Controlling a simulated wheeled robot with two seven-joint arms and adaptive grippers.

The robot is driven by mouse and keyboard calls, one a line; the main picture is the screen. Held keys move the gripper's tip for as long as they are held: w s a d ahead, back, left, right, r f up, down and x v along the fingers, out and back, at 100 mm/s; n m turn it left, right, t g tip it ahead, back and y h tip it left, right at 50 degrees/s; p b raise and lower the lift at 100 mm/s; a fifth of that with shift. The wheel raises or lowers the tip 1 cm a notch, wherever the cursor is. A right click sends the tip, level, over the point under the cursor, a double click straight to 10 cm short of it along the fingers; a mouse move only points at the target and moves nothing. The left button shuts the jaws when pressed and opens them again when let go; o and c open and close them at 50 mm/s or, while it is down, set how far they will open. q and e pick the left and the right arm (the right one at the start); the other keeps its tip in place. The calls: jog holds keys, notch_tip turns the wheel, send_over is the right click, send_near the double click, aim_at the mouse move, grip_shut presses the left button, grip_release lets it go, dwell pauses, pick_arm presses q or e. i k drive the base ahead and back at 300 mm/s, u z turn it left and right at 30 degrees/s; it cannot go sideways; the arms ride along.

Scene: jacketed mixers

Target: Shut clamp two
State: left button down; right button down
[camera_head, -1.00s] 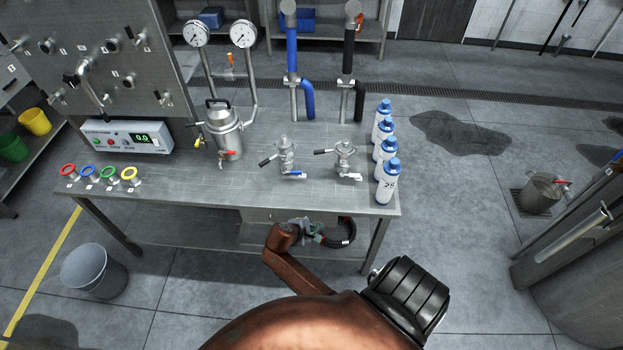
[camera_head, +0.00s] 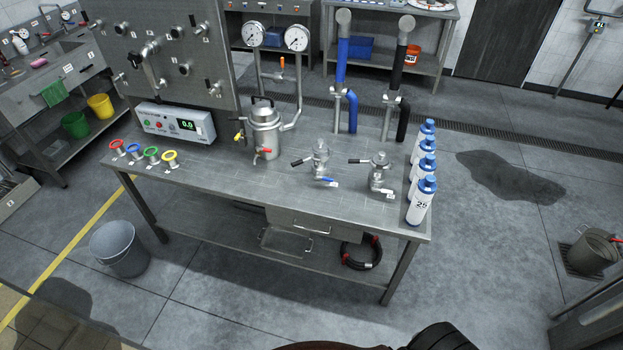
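No clamp marked as two can be made out. Two metal fittings stand on the steel bench: the left fitting (camera_head: 320,158) has a black handle and a blue lever, the right fitting (camera_head: 379,172) a black handle and a pale lever. Their small tags are too small to read. Metal joints also show at the blue pipe (camera_head: 343,62) and the black pipe (camera_head: 399,66); whether any is a clamp, open or shut, I cannot tell. Neither gripper is in view. Only part of my own arm shows at the bottom edge.
The bench (camera_head: 250,190) also holds a jacketed vessel (camera_head: 265,130) with gauges, a control box (camera_head: 177,128), coloured rings (camera_head: 151,153) and several bottles (camera_head: 418,205) at its right end. A grey bucket (camera_head: 119,250) stands at left. The floor in front is clear.

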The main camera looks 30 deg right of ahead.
aim_at(307, 159)
jog(key=u, duration=0.35)
jog(key=k, duration=0.2)
jog(key=z, duration=0.95)
jog(key=i, duration=0.8)
jog(key=u, duration=0.6)
